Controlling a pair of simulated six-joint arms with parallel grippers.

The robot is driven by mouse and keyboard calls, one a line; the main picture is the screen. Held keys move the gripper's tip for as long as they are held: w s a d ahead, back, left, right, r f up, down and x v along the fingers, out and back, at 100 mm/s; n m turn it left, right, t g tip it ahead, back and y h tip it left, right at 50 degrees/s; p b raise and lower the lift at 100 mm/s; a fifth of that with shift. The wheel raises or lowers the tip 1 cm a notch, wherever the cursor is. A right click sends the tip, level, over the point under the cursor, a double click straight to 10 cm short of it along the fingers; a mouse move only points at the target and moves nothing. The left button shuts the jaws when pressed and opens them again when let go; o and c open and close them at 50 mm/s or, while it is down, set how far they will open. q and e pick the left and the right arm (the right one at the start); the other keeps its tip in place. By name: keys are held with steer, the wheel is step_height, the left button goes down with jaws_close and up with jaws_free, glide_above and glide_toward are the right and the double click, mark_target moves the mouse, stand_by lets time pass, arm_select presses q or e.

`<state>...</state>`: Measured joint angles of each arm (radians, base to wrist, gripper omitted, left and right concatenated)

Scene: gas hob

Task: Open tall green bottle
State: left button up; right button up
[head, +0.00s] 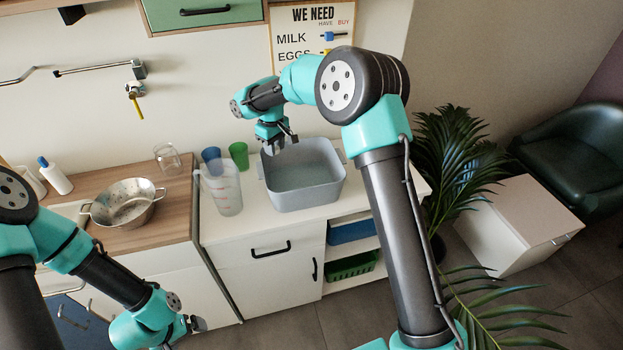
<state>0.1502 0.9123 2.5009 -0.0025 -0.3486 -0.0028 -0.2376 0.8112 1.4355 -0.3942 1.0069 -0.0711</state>
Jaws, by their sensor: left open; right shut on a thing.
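No tall green bottle can be made out in the head view. My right gripper (277,146) is at the back left rim of a grey tub (305,187) on the white counter. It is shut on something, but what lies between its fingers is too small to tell. My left gripper (189,331) is open, low at the bottom of the view, in front of the cabinets and away from the counter top.
A clear measuring jug (222,192), a green cup (239,155) and a blue cup (211,159) stand left of the tub. A metal colander (124,204), a glass jar (167,159) and a white blue-capped bottle (55,177) are further left.

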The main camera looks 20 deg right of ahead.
steer(key=s+d+f+n, duration=0.1)
steer(key=d+f+n, duration=0.1)
steer(key=d+n, duration=0.8)
steer(key=s+d+f+n, duration=0.1)
steer(key=d+f+n, duration=0.1)
steer(key=d+n, duration=0.8)
steer(key=shift+d+f, duration=0.3)
steer(key=shift+d, duration=3.1)
steer(key=shift+f, duration=3.15)
steer(key=shift+f, duration=1.85)
steer(key=shift+f, duration=0.1)
